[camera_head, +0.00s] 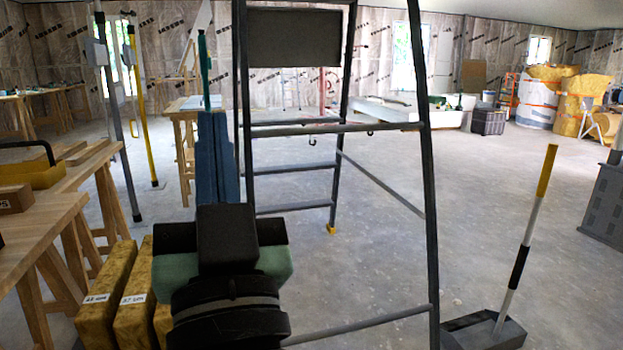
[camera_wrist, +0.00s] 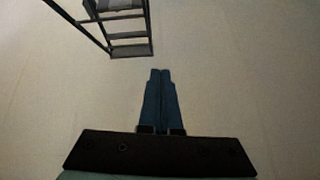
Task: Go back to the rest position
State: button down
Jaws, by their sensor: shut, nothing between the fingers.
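My gripper (camera_head: 212,118) is in the left middle of the head view, with its blue fingers pointing away from me. In the wrist view the two blue fingers (camera_wrist: 160,74) lie side by side, shut with nothing between them. Part of the frame (camera_wrist: 130,36) also shows at the top of the wrist view, apart from the fingers. My arm hides the frame's lower left.
A wooden workbench (camera_head: 45,215) stands at left, with yellow insulation blocks (camera_head: 110,290) on the floor beside it. Upright poles (camera_head: 140,95) stand at back left. Open concrete floor lies beyond the frame.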

jog(key=s+d+r+m+t+h+p, duration=0.1)
jog(key=s+d+r+t+h+p, duration=0.2)
jog(key=r, duration=0.5)
jog(key=s+d+r+m+h+p, duration=0.1)
jog(key=s+d+r+h+p, duration=0.3)
jog(key=r, duration=0.5)
notch_tip(320, 180, up, 34)
jog(key=d+p, duration=0.1)
jog(key=p, duration=3.3)
jog(key=shift+w+r, duration=0.25)
jog(key=shift+w, duration=0.1)
